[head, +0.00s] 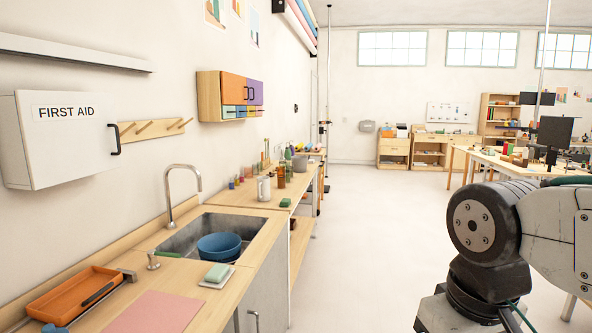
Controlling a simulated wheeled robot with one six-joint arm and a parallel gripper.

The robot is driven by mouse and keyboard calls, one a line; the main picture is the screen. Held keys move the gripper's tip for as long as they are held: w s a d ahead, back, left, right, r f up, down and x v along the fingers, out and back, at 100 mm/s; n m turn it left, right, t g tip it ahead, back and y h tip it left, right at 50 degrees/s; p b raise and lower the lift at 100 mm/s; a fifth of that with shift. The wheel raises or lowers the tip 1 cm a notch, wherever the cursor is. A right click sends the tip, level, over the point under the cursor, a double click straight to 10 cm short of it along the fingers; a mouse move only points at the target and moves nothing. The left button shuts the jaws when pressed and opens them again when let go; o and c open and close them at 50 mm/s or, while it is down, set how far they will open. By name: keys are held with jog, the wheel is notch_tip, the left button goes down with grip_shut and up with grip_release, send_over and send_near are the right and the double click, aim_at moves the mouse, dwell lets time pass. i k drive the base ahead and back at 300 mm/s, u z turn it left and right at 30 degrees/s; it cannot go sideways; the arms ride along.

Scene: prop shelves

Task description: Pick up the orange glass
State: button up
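A small orange-brown, glass-like cylinder (281,177) stands upright on the wooden counter along the left wall, beyond the sink. It is far off and small, so I cannot tell for sure that it is the orange glass. Another orange-brown item seems to stand just behind it, partly hidden. A pale jar (264,188) stands to its left and nearer. My arm shows at the right edge of the head view, but my gripper is out of view.
The sink (183,236) holds a blue bowl (219,246). An orange tray (76,294) and a pink mat (153,312) lie on the near counter. A green block (285,203) sits near the counter edge. Clear floor (355,240) runs along the counter. Worktables stand at the right.

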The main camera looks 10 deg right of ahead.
aim_at(280, 170)
jog(key=u, duration=0.05)
jog(key=k, duration=0.4)
jog(key=z, duration=0.95)
jog(key=i, duration=1.85)
jog(key=z, duration=0.5)
jog(key=i, duration=2.1)
jog(key=u, duration=0.4)
jog(key=i, duration=1.25)
jog(key=u, duration=1.7)
jog(key=i, duration=1)
jog(key=u, duration=0.95)
jog(key=i, duration=0.45)
jog(key=z, duration=0.05)
